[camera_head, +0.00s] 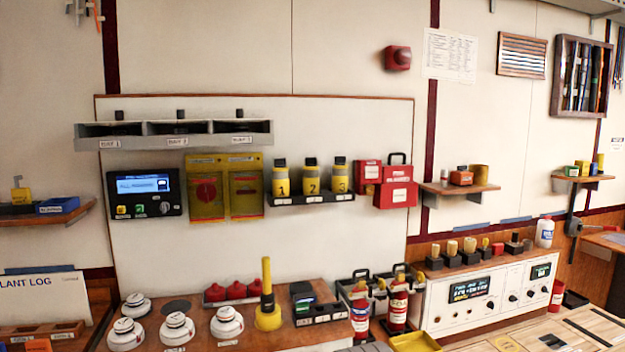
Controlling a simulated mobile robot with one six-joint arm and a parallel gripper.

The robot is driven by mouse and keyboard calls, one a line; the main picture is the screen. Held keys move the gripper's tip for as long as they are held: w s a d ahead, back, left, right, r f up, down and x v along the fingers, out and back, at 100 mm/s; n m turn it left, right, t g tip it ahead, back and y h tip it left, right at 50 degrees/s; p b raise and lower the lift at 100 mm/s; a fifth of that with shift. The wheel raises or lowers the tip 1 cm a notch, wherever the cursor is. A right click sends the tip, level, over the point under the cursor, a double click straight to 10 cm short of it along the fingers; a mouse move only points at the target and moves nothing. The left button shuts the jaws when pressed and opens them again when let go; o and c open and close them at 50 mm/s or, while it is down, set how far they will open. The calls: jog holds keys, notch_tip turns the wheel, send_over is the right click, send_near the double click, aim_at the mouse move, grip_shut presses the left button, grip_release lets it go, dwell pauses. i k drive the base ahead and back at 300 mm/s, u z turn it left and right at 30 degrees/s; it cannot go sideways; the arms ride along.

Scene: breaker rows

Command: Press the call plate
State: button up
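No part is clearly legible as the call plate. A small red box with a pale label (368,174) is on the white wall board, right of three numbered yellow-and-black units (311,180). It could be a call point, but its front is too small to read. A larger red case with a black handle (396,187) stands beside it and partly overlaps it. Two yellow panels hang further left: one shows a red round part (206,190), the other a red slot-like mark (246,182). My gripper is not in view.
A black control panel with a lit blue display (144,193) is on the board's left. A white console (490,295) stands right. A grey shelf (180,141) juts out above.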

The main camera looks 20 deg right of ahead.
aim_at(370, 172)
jog(key=z, duration=0.5)
jog(key=i, duration=0.85)
jog(key=z, duration=0.4)
jog(key=i, duration=0.9)
jog(key=u, duration=0.55)
